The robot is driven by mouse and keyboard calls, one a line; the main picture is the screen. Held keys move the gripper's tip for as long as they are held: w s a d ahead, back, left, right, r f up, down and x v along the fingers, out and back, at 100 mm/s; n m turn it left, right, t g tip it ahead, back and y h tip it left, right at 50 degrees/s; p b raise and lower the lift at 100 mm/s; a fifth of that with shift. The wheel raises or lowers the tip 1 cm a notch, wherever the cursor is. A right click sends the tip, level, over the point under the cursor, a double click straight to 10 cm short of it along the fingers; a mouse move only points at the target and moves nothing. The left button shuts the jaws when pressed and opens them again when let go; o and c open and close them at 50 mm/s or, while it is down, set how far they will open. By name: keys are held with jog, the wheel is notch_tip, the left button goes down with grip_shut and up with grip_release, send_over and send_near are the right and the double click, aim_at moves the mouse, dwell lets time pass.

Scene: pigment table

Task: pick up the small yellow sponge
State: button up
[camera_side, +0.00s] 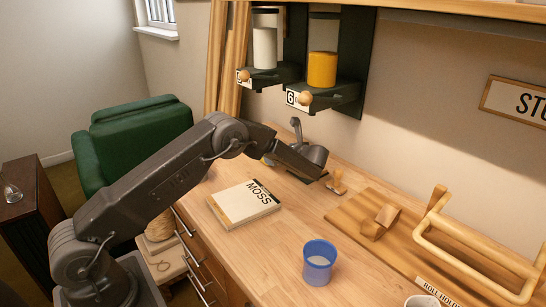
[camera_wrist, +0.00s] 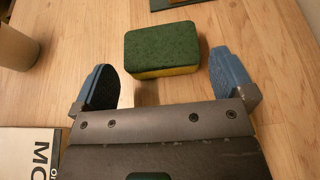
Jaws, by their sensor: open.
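The sponge (camera_wrist: 160,47), with a dark green top and a yellow lower layer, lies flat on the wooden bench in the wrist view. My gripper (camera_wrist: 161,66) is open and empty, with one blue-grey fingertip to the left of the sponge and one to the right. The sponge shows between and slightly beyond the fingertips, with a gap on each side. In the side view my arm hides most of that spot; only a small yellow patch shows by it, and I cannot tell whether it is the sponge.
A book marked MOSS (camera_side: 243,204) lies near my arm. A blue cup (camera_side: 319,262) stands towards the front. A wooden board with a roll holder (camera_side: 350,215) takes up the right side. A shelf with a yellow jar (camera_side: 322,69) hangs above. Bare bench surrounds the sponge.

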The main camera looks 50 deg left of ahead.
jog(key=x, duration=0.5)
jog(key=c, duration=0.6)
